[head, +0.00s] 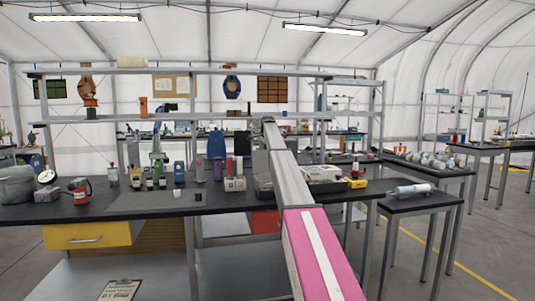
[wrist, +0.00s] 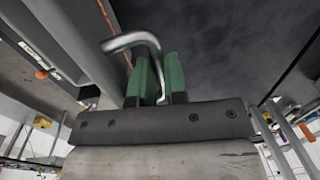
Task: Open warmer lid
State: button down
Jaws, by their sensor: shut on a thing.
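In the wrist view, my gripper (wrist: 156,68) has two green fingers closed on a bent silver metal handle (wrist: 131,39). The handle's rod passes down between the fingers and curves out to the upper left. What the handle joins is not clear in this view. A grey body with a label strip and an orange knob (wrist: 41,74) lies to the left, perhaps the warmer. In the head view, my pink and grey arm reaches over the bench and hides my gripper. A grey box (head: 264,187) shows partly beside the arm; I cannot tell if it is the warmer or how its lid stands.
The black bench (head: 150,203) holds several bottles, a microscope (head: 157,160) and a red can (head: 80,188) left of my arm. A yellow item (head: 357,183) lies on the right. A side table (head: 420,202) bears a white-blue cylinder (head: 410,190). Floor is open at far right.

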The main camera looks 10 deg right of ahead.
jog(key=shift+w+f, duration=0.2)
jog(key=shift+w, duration=0.35)
jog(key=shift+w+f, duration=0.2)
jog(key=shift+w, duration=0.35)
jog(key=c, duration=1.4)
grip_release()
jog(key=shift+o, duration=1.2)
jog(key=shift+w+f, duration=0.2)
jog(key=shift+s+r, duration=0.1)
jog(key=shift+s+r, duration=0.15)
notch_tip(320, 180, up, 10)
jog(key=s, duration=0.1)
jog(key=shift+r, duration=0.25)
